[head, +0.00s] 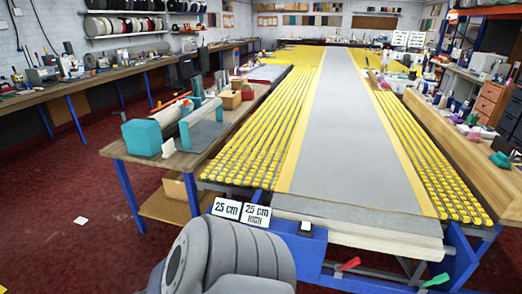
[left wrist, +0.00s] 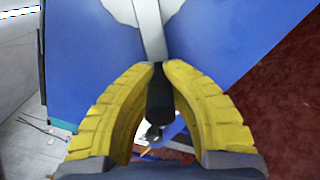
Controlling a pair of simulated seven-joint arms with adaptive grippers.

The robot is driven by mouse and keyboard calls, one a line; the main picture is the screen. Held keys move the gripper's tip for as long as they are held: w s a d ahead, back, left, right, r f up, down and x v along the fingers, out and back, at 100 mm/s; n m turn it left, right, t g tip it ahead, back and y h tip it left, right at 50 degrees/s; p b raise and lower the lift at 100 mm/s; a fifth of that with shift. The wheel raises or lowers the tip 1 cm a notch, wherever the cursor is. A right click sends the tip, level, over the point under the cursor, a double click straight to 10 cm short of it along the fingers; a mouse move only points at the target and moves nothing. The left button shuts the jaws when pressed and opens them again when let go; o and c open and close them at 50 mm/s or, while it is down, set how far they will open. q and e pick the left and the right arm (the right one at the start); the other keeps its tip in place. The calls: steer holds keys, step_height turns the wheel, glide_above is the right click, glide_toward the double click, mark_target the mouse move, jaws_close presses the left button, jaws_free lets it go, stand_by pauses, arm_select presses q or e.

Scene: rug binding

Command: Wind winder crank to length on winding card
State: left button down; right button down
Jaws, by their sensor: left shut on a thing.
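In the left wrist view, my left gripper (left wrist: 158,68) has its yellow ribbed fingers closed around a black handle (left wrist: 159,101). The handle meets a pale metal crank arm (left wrist: 150,28), which runs up across a blue panel (left wrist: 92,62). The head view shows neither this gripper nor the crank; a large grey link of my own arm fills the bottom centre. My right gripper is in neither view.
A long table with a grey strip (head: 345,140) and yellow roller rows (head: 265,140) runs away from me. A side bench (head: 150,160) at left holds a teal-ended roller machine (head: 142,137). Red (head: 348,264) and green-and-red (head: 436,280) levers stick out at the near edge.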

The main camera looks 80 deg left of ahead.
arm_select(q)
steer(key=shift+s+a+r, duration=0.2)
steer(key=shift+s+a, duration=0.05)
steer(key=c, duration=1.5)
jaws_free()
steer(key=o, duration=0.3)
steer(key=shift+d+f, duration=0.1)
steer(key=shift+d, duration=0.05)
steer(key=shift+w, duration=0.1)
steer(key=shift+d, duration=0.1)
steer(key=v, duration=1.2)
steer(key=shift+c, duration=0.2)
